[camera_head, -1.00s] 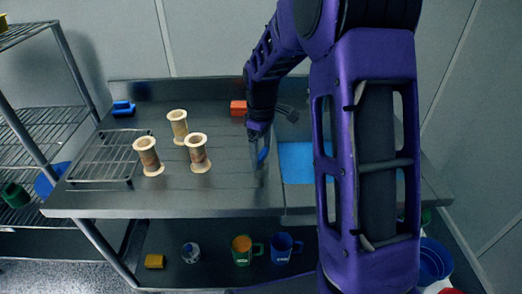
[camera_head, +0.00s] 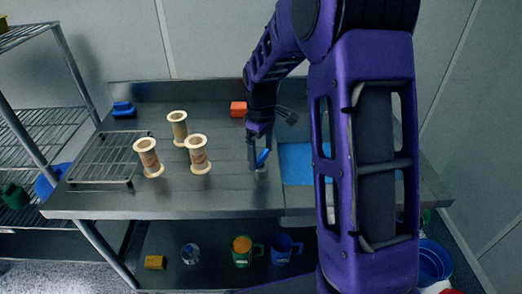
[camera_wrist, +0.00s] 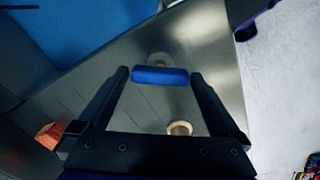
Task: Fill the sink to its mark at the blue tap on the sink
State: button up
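My gripper (camera_head: 260,155) points down over the counter just left of the sink (camera_head: 297,162), whose inside is blue. In the wrist view my gripper's fingers (camera_wrist: 160,78) stand wide apart, with a blue bar-shaped handle (camera_wrist: 160,75) between their tips. The handle's ends come very close to both fingers; I cannot tell whether they press on it. The blue handle also shows at my gripper in the head view (camera_head: 263,157). The tap's spout and the fill mark cannot be made out. My arm hides the right part of the sink.
Several pale spools stand on the counter (camera_head: 225,200), the nearest one (camera_head: 198,155) left of my gripper. A wire rack (camera_head: 103,158), a blue item (camera_head: 123,109) and an orange block (camera_head: 238,108) are also there. Mugs (camera_head: 283,249) stand on the shelf below.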

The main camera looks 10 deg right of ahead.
aim_at(261, 155)
notch_tip(261, 155, up, 18)
jog(key=p, duration=0.1)
jog(key=shift+f, duration=0.25)
dwell(4.4)
jog(key=c, duration=0.7)
jog(key=shift+f+m, duration=0.1)
jog(key=shift+m, duration=0.3)
jog(key=shift+c, duration=0.4)
notch_tip(261, 155, down, 17)
jog(key=m+b, duration=0.8)
jog(key=m, duration=0.9)
jog(key=shift+f, duration=0.2)
